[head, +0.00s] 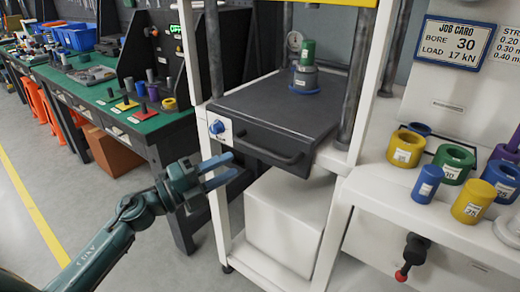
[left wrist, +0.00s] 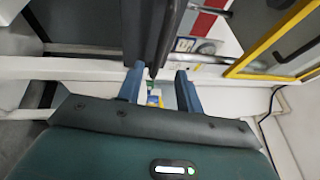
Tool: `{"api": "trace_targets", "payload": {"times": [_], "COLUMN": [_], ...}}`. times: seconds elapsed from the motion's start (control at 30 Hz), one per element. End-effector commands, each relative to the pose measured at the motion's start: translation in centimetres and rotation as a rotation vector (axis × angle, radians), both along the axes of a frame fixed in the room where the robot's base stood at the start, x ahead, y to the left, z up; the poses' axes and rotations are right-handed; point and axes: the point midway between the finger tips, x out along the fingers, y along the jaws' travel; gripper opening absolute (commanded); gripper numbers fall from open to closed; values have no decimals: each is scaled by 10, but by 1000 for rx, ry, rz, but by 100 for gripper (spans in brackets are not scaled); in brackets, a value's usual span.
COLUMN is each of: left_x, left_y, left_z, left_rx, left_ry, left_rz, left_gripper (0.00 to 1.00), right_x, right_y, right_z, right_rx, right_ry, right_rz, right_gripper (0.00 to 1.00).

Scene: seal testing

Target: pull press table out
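The press table (head: 290,108) is a dark grey slab in the white press frame, with a black bar handle (head: 268,154) across its front edge. A green and blue stack (head: 306,68) stands on it. My left gripper (head: 233,165) has two blue fingers spread apart with nothing held. In the head view it is in front of the press, to the left of and slightly below the handle, apart from it in the picture. In the left wrist view the open fingers (left wrist: 157,84) show, with a dark part above and between them that I cannot identify surely. My right gripper is not in view.
A blue knob (head: 216,127) sits on the press's left post. A white box (head: 288,222) stands below the table. A shelf with several coloured rings and cylinders (head: 453,164) is at right. A green workbench (head: 105,90) is at left. The floor in front is clear.

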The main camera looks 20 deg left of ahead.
Motion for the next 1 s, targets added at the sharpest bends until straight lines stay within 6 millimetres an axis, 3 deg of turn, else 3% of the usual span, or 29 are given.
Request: {"api": "trace_targets", "payload": {"times": [0.6, 1.0], "left_x": [59, 67], "left_y": [-55, -63], "left_z": [15, 16], "left_rx": [-2, 0], "left_ry": [-1, 0], "left_rz": [1, 1], "left_gripper": [36, 36], "right_x": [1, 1], "right_y": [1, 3], "right_z": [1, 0], "right_rx": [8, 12], "right_ry": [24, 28], "right_rz": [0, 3], "right_gripper": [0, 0]}}
